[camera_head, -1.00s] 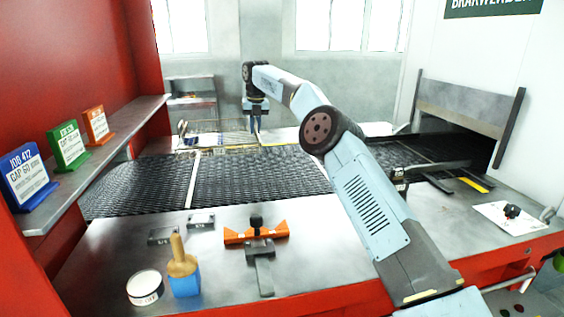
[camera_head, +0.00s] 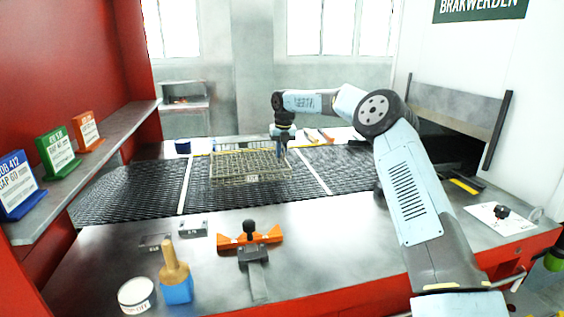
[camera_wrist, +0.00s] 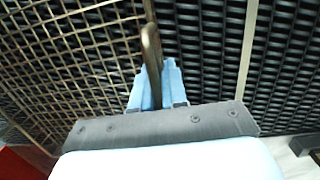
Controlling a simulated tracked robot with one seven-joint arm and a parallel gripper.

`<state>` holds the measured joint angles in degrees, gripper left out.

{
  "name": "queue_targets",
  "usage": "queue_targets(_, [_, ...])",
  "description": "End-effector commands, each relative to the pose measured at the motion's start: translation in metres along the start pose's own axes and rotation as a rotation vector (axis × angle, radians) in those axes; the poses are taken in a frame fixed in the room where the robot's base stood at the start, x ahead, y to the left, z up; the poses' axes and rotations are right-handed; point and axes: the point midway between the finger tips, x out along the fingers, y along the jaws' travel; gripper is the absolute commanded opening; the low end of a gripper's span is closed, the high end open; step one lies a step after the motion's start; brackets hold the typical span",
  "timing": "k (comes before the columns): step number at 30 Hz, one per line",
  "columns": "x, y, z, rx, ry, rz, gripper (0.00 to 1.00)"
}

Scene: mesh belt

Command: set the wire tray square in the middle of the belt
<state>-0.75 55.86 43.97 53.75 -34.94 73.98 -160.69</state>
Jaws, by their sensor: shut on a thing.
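The wire tray (camera_head: 228,165) is a pale wire basket with a small tag on its near side. In the head view it is over the black mesh belt (camera_head: 130,192), between two white cross lines (camera_head: 186,185) (camera_head: 313,170). It appears nearer the far edge than the near edge. My gripper (camera_head: 283,157) is at its right side. In the wrist view my blue fingers (camera_wrist: 155,85) are shut on the tray's rim bar (camera_wrist: 150,45), with the tray's wires (camera_wrist: 70,55) to the left. I cannot tell whether the tray touches the belt.
A blue cup (camera_head: 182,147) and orange-handled tools (camera_head: 310,135) lie on the far ledge. On the near ledge are an orange clamp-like tool (camera_head: 265,238), a brush in a blue holder (camera_head: 176,285), a round tin (camera_head: 137,295) and small metal blocks (camera_head: 193,229).

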Motion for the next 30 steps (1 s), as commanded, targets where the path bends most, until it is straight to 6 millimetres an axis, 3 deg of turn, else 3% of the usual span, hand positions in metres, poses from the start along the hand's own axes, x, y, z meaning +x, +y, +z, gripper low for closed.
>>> queue_targets(5, [0.007,-0.008,-0.002,0.001,-0.001,0.001,0.00])
queue_targets(12, [0.036,-0.011,-0.006,0.000,0.000,0.001,0.00])
queue_targets(23, [0.040,-0.010,-0.006,0.000,-0.002,0.001,0.00])
queue_targets(24, [0.041,-0.010,-0.006,-0.001,-0.001,0.000,0.17])
queue_targets(30, [0.041,-0.009,-0.006,-0.001,-0.001,0.000,0.36])
